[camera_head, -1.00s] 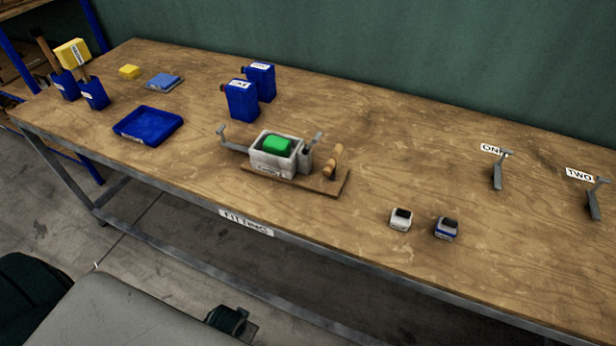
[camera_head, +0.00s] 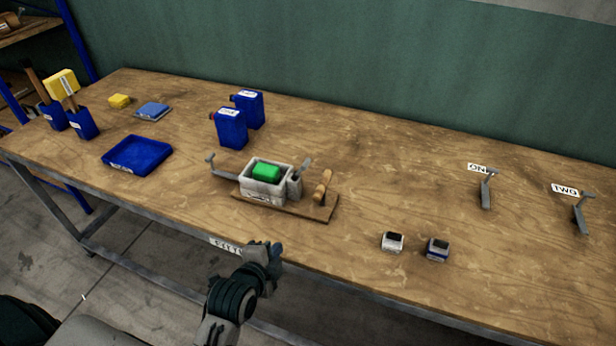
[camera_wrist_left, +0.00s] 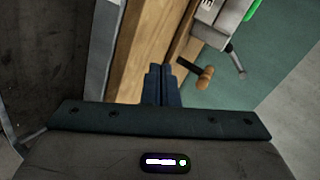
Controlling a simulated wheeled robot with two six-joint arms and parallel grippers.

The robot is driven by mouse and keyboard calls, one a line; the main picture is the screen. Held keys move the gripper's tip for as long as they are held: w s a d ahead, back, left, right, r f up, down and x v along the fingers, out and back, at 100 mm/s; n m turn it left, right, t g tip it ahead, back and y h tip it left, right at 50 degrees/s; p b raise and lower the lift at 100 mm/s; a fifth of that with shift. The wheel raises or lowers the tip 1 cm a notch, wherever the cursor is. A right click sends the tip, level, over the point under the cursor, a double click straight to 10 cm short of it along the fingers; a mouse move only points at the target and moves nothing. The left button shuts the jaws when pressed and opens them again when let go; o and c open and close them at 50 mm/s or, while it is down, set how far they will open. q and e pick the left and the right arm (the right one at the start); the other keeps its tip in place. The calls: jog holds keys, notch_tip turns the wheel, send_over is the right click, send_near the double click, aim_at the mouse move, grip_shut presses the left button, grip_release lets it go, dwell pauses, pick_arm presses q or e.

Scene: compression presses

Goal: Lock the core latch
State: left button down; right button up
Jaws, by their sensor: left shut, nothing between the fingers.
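A grey press box (camera_head: 262,190) with a green block (camera_head: 266,172) inside stands on a wooden base board (camera_head: 312,208) near the table's front edge. A grey lever arm (camera_head: 222,172) sticks out at its left, and another grey lever (camera_head: 304,165) rises at its right. A wooden handle (camera_head: 322,187) stands on the board's right end. In the left wrist view, the box (camera_wrist_left: 226,20) and a wooden-tipped handle (camera_wrist_left: 204,77) show at the upper right. My left gripper (camera_head: 274,256) is at the table's front edge, below and apart from the press; its fingers (camera_wrist_left: 160,84) are shut and empty. Which part is the core latch, I cannot tell.
A blue tray (camera_head: 137,156) and blue bottles (camera_head: 231,128) stand behind and left of the press. Two small blocks (camera_head: 392,242) (camera_head: 437,249) sit at the right front. Grey brackets (camera_head: 487,188) (camera_head: 580,212) stand farther right. The table (camera_head: 390,160) between is clear.

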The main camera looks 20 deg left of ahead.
aim_at(301, 170)
pick_arm(q)
jog(key=w+d+r+m+t, duration=0.2)
jog(key=w+r+m+t, duration=0.4)
jog(key=w+r+m, duration=0.2)
jog(key=shift+d+m+y, duration=0.15)
jog(key=shift+m+y, duration=0.25)
jog(key=shift+r, duration=0.1)
jog(key=w+p, duration=0.2)
jog(key=w, duration=0.8)
jog(key=shift+a, duration=0.2)
